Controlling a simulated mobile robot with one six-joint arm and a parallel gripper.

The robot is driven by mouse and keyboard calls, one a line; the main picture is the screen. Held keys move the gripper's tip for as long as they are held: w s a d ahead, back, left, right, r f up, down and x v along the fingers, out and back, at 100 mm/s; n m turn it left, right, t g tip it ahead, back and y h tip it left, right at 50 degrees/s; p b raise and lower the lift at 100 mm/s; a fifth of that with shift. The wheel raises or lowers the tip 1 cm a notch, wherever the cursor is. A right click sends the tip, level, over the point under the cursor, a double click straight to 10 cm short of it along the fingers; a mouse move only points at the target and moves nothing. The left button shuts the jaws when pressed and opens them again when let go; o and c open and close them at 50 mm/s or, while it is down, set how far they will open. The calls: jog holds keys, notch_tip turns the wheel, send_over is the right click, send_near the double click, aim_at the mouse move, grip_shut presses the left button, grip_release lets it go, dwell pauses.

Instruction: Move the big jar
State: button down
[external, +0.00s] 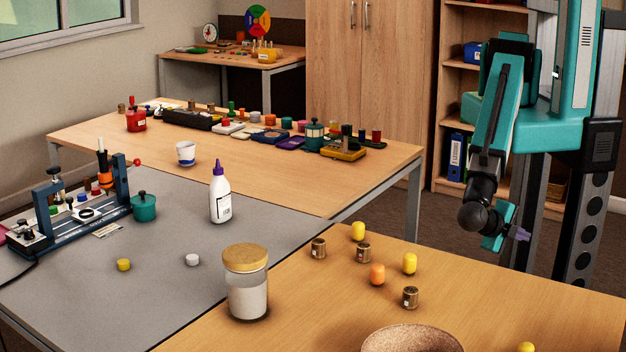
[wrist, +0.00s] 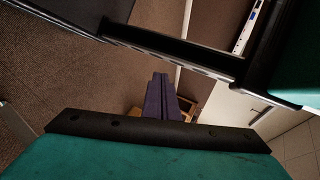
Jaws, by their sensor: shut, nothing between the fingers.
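The big jar (external: 247,289) is clear glass with a round wooden lid and a pale filling. It stands upright on the table in the external view, by the seam between the grey mat and the bare wood. My gripper (external: 519,233) hangs at the right, beyond the table's far edge and well apart from the jar. Its purple fingers are shut with nothing between them. They also show in the wrist view (wrist: 160,100), above brown carpet. The jar is not in the wrist view.
Yellow and orange capsules (external: 377,274) and brass weights (external: 410,297) lie right of the jar. A cork-coloured bowl (external: 412,338) is at the front edge. A white bottle (external: 220,196) stands behind the jar on the grey mat (external: 120,290). Bare wood lies immediately right of the jar.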

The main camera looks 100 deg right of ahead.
jog(key=w+a+r+m+t+y+b, duration=0.15)
jog(key=w+a+r+m+y, duration=0.3)
jog(key=w, duration=0.45)
jog(key=w+a+r+m+t+y+b, duration=0.1)
jog(key=w+a+r+y+b, duration=0.15)
jog(key=w+a+r, duration=0.4)
jog(key=w+a+r+m+t+y+b, duration=0.15)
jog(key=w+a+r+y, duration=0.35)
jog(key=w, duration=0.7)
jog(key=w+a+f+m+t+y+b, duration=0.1)
jog(key=w+a+m+y+b, duration=0.35)
jog(key=w, duration=0.45)
jog(key=w+a+m+t+y+b, duration=0.15)
jog(key=w+a+m+b, duration=0.3)
jog(key=w+b, duration=0.45)
jog(key=w+r+m+t+y+b, duration=0.1)
jog(key=w+m+t+y+b, duration=0.1)
jog(key=w+b, duration=0.3)
jog(key=w+r+m+t+y+b, duration=0.2)
jog(key=w+m+b, duration=0.3)
jog(key=w, duration=0.8)
jog(key=shift+r+t+y, duration=0.3)
jog(key=shift+t, duration=0.35)
